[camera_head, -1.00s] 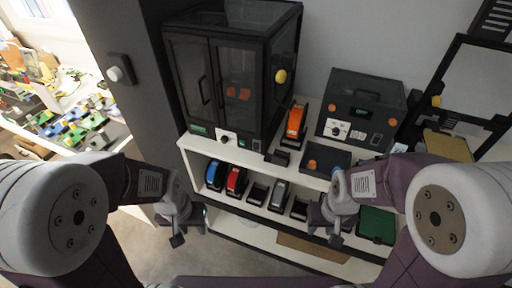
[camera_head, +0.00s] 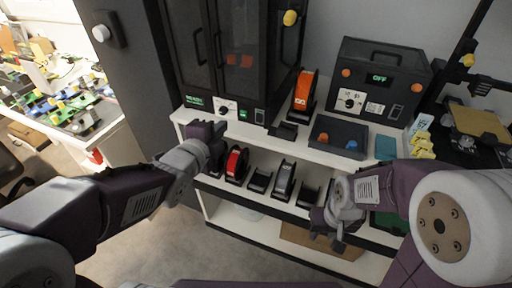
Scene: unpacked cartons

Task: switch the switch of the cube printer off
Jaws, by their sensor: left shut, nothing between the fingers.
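The tall black cabinet with glass doors (camera_head: 232,45) stands at the back left and looks like the cube printer; orange cubes show behind its glass. Its lower front panel has a lit green display (camera_head: 194,100), a white plate with a dark knob (camera_head: 223,109), a small green label and a small dark switch-like part (camera_head: 259,116) at the right. The switch position is too small to tell. My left gripper (camera_head: 208,130) is shut and empty, just below and in front of the panel's left part. My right gripper (camera_head: 328,228) is low before the shelf; its fingers are unclear.
A smaller black machine (camera_head: 378,65) at the right has a display reading OFF. Between them stand an orange spool (camera_head: 304,92) and a dark tray (camera_head: 338,136). More spools, including a red one (camera_head: 236,163), sit on the shelf below the white counter (camera_head: 390,155).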

